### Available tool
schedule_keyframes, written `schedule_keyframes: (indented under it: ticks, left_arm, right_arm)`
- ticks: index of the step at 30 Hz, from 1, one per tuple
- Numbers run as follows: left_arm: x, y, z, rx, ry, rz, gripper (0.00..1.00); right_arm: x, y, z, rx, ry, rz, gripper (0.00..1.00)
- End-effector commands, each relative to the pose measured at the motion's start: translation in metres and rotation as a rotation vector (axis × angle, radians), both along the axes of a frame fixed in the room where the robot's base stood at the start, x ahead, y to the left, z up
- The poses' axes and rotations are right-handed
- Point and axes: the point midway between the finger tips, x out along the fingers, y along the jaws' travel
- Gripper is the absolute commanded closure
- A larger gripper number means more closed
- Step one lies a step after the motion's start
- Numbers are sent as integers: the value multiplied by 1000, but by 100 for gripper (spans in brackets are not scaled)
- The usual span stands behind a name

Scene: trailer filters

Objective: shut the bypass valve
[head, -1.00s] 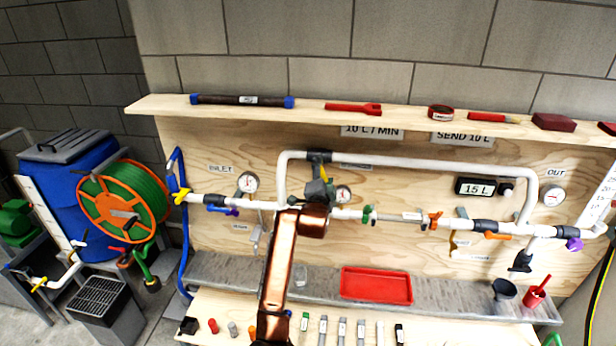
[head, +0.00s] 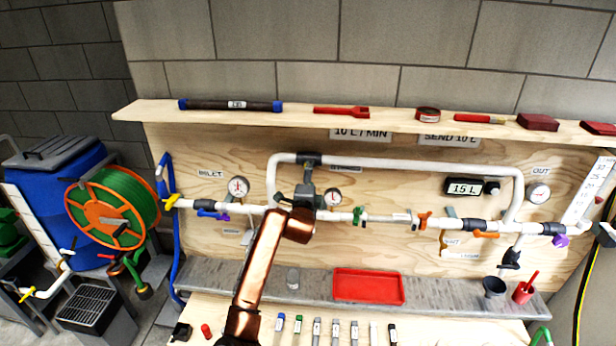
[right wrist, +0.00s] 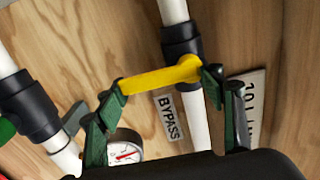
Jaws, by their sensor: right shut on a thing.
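The bypass valve's yellow handle (right wrist: 160,76) lies between the green-padded fingers of my right gripper (right wrist: 158,98) in the right wrist view. The fingers are closed on its two ends. The handle stands roughly at right angles to the white bypass pipe (right wrist: 198,125) and joins it at the black valve body (right wrist: 180,40). In the head view my right gripper (head: 307,184) is just below the black valve body (head: 309,159) on the upper pipe, and hides the handle. My left gripper is not in view.
A pressure gauge (head: 332,196) sits close beside my right gripper. The lower pipe (head: 385,217) carries green and orange handles. A red tray (head: 369,287) lies on the grey ledge. A wooden shelf (head: 400,121) with tools runs above the pipes.

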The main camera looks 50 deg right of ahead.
Motion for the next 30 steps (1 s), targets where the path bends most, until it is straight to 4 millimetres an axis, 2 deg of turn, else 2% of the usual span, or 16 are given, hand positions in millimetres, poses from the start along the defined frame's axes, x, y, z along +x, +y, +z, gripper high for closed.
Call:
schedule_keyframes:
  ticks: [6,7,12,15,24,30]
  left_arm:
    - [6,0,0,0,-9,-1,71]
    - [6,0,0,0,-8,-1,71]
    - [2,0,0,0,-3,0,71]
    - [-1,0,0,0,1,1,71]
    - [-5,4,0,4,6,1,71]
    - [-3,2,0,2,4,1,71]
  right_arm:
    - [0,0,-1,6,-8,1,81]
    - [0,0,-1,6,-8,1,36]
    - [0,0,-1,5,-5,1,24]
    - [0,0,-1,4,-4,1,19]
    - [0,2,0,2,-3,2,19]
    - [-14,24,-1,3,-3,3,19]
